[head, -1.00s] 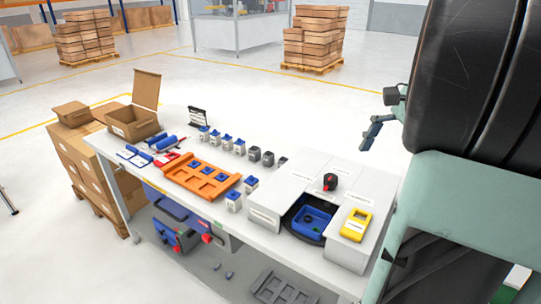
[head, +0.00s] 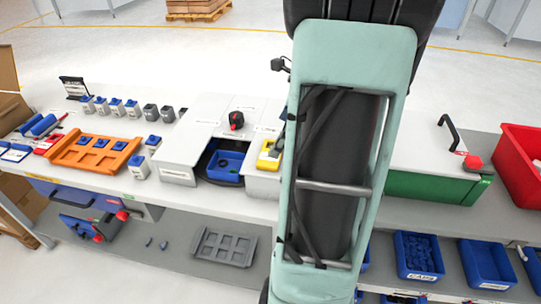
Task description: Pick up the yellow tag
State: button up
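The yellow tag (head: 265,162), a flat yellow piece with a white label, lies on the right part of the grey box unit (head: 190,140) on the workbench. Its right side is close to my teal arm link in the picture and may be partly covered by it. My gripper is mostly hidden behind my arm; only a small dark bluish part (head: 284,113) shows at the arm's left edge, above the tag in the picture. I cannot see its fingertips or whether it touches anything.
A blue tray (head: 225,164) sits in the box unit's recess, with a black-and-red knob (head: 236,121) behind it. An orange holder (head: 95,152) and several blue-topped blocks stand left. A green case (head: 435,186) and red bin (head: 522,160) are right. Blue bins (head: 418,256) sit below.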

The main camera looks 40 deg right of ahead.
jog(key=x, duration=0.5)
jog(key=c, duration=1.2)
